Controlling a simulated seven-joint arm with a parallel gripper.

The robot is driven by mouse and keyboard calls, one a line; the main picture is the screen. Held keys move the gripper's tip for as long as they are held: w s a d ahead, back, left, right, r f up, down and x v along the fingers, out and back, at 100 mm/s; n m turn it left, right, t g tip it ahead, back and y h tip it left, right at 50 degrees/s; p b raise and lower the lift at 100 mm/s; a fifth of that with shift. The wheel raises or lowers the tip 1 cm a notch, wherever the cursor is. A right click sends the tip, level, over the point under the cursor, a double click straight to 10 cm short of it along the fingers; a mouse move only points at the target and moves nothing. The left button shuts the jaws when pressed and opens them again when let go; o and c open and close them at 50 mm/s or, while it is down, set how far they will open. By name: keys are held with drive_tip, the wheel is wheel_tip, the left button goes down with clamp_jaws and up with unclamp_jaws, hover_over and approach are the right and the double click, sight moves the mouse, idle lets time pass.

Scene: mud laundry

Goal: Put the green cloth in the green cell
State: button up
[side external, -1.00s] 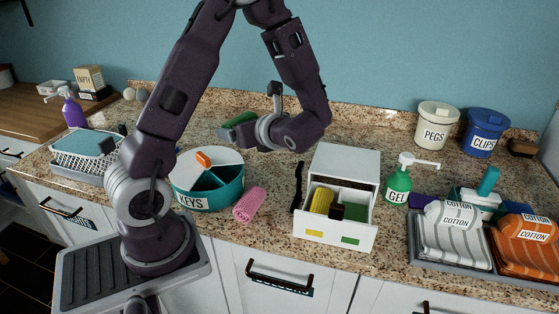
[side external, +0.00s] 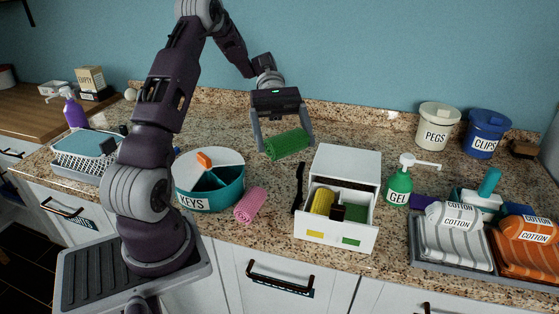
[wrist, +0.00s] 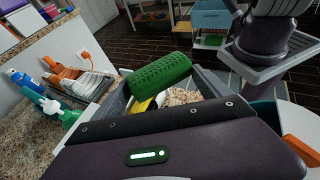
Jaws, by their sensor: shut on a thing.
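The rolled green cloth (side external: 289,144) is held between the two fingers of my gripper (side external: 285,141), above the counter behind and to the left of the white drawer box (side external: 346,163). The cloth also shows in the wrist view (wrist: 158,74), spanning between the fingers. The box's drawer (side external: 312,232) is open at the front. Its front carries a yellow patch on the left and a green patch on the right. The green cell (side external: 355,213) is at the drawer's right and shows green inside. A yellow roll (side external: 321,202) lies in the left cell, with a dark piece (side external: 338,212) between them.
A teal KEYS tub (side external: 208,185) and a pink roll (side external: 250,204) stand left of the drawer. A dark slim object (side external: 298,187) lies beside the box. A green GEL pump bottle (side external: 399,187) stands close on its right. Cotton bundles on trays fill the right.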

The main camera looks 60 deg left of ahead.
drive_tip(key=w+a+n+t, duration=0.5)
drive_tip(key=w+n+t, duration=0.1)
drive_tip(key=n+t+y, duration=0.3)
drive_tip(key=n+t, duration=0.3)
drive_tip(key=t, duration=0.1)
hover_over(296, 157)
wheel_tip(296, 157, down, 5)
wheel_tip(296, 157, down, 10)
drive_tip(key=shift+f, duration=0.2)
